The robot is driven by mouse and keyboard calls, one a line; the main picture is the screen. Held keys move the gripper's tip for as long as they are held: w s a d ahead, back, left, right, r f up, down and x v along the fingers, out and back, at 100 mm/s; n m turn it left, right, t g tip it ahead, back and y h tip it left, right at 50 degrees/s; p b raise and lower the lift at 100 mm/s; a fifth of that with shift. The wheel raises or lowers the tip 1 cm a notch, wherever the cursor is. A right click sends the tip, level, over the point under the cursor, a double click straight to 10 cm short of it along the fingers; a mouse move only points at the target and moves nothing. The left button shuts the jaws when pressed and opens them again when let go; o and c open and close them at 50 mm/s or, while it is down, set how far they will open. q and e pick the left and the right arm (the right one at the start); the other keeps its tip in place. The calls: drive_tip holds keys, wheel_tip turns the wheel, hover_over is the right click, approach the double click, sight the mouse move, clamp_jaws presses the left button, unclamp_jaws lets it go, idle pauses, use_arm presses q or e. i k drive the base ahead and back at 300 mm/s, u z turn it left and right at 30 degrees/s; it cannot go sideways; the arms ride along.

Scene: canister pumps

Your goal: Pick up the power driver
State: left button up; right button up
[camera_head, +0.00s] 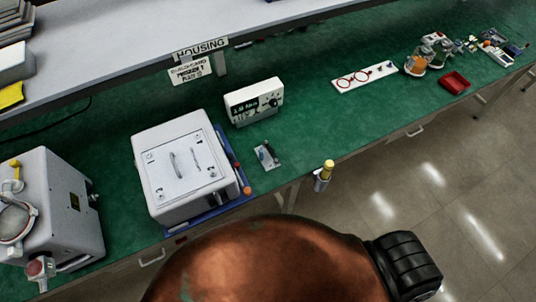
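No object in view is clearly labelled as a power driver. An upright tool with a yellow top and a grey lower part (324,176) is at the front edge of the green bench, right of centre; it may be the power driver, but it is too small to be sure. A small dark tool on a pale plate (267,156) lies on the bench left of it. Neither of my grippers is in view.
The green bench (310,120) carries a white box (180,165) on a blue tray, a white instrument (254,102), a grey machine (62,205) and a red tray (454,82). A large copper-coloured rounded body (270,262) with a black ribbed end fills the lower foreground.

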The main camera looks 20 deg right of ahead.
sight(329, 165)
drive_tip(key=z, duration=0.6)
drive_tip(key=k, duration=0.1)
drive_tip(key=z, duration=0.1)
